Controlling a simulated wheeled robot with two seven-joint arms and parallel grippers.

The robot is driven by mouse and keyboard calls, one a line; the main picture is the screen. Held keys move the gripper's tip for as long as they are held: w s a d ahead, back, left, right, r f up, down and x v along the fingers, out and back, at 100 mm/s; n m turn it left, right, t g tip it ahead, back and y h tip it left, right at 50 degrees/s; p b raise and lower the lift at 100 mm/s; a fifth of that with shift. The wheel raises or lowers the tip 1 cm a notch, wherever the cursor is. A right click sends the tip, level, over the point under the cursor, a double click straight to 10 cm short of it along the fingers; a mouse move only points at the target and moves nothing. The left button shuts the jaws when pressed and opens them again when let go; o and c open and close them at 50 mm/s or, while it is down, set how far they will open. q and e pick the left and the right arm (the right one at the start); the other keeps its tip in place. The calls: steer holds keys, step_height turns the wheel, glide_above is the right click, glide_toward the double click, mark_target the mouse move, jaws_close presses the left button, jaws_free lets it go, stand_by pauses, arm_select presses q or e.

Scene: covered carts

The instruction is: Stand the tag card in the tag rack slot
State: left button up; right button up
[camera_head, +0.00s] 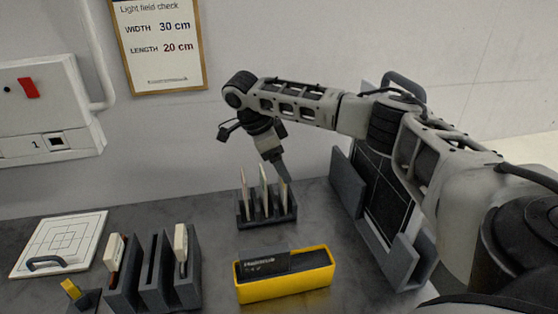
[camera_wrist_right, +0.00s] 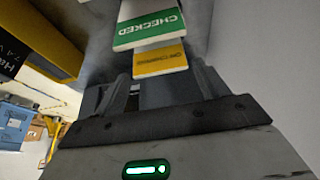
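The dark tag rack (camera_head: 266,219) stands at the back middle of the grey top. Several thin pale tag cards stand upright in it, seen nearly edge-on. In the right wrist view a green card reading CHECKED (camera_wrist_right: 150,27) and a yellow card (camera_wrist_right: 160,60) with blurred lettering show beyond the fingers. My right gripper (camera_head: 283,177) points down at the rack, its tips at the top of the rightmost card (camera_head: 285,191). In the right wrist view its dark fingers (camera_wrist_right: 165,88) are at the lower middle. Whether they grip a card is unclear. My left gripper is out of view.
A yellow tray (camera_head: 290,288) with a black labelled pack (camera_head: 262,262) is in front of the rack. Dark slotted holders (camera_head: 155,280) with pale-topped items are left. A white gridded board (camera_head: 75,236) lies far left. A grey upright frame (camera_head: 350,185) stands right.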

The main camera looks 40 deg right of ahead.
steer(key=shift+o, duration=1)
steer(key=v, duration=1.6)
